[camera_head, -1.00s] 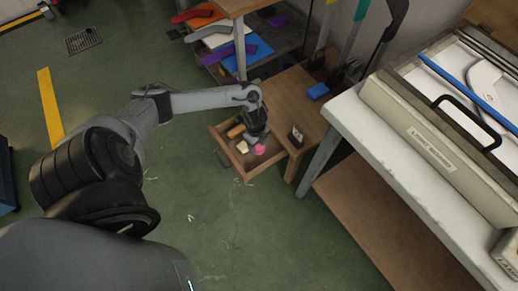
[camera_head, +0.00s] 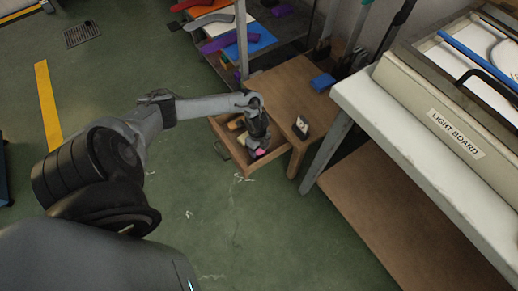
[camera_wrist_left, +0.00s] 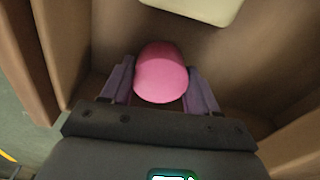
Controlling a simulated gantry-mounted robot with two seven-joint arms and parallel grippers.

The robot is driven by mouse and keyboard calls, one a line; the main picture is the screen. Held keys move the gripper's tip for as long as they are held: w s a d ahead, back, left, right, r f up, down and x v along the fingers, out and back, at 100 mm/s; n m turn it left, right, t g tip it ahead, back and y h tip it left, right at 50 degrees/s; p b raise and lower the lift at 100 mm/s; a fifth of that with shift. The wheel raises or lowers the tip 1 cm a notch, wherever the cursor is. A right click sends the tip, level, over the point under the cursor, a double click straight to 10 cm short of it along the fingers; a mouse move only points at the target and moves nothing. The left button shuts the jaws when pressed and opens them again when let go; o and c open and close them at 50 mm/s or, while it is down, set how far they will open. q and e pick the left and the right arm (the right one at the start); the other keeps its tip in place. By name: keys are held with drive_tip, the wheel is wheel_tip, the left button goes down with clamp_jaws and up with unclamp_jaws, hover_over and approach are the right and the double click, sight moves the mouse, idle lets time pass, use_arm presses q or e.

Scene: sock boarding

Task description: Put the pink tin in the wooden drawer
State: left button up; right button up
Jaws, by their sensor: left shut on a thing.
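The pink tin (camera_wrist_left: 161,72) sits between the two purple fingers of my left gripper (camera_wrist_left: 160,88) in the left wrist view. The fingers are shut on it. In the head view the tin (camera_head: 261,153) shows as a small pink patch below my left gripper (camera_head: 257,148). Both are within the open wooden drawer (camera_head: 238,158), near its front right part. The drawer walls (camera_wrist_left: 57,50) stand around the tin in the wrist view. Whether the tin touches the drawer floor I cannot tell. My right gripper is not in view.
A cream block (camera_wrist_left: 197,8) and an orange-brown item (camera_head: 236,124) lie in the drawer. A small dark-and-white item (camera_head: 301,127) and a blue block (camera_head: 322,81) are on the wooden cabinet top (camera_head: 285,90). The light board table (camera_head: 375,110) stands right.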

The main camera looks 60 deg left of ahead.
use_arm(q)
drive_tip(key=shift+w+a+f, duration=0.1)
drive_tip(key=shift+w, duration=0.05)
drive_tip(key=o, duration=0.9)
drive_tip(key=shift+o, duration=1.3)
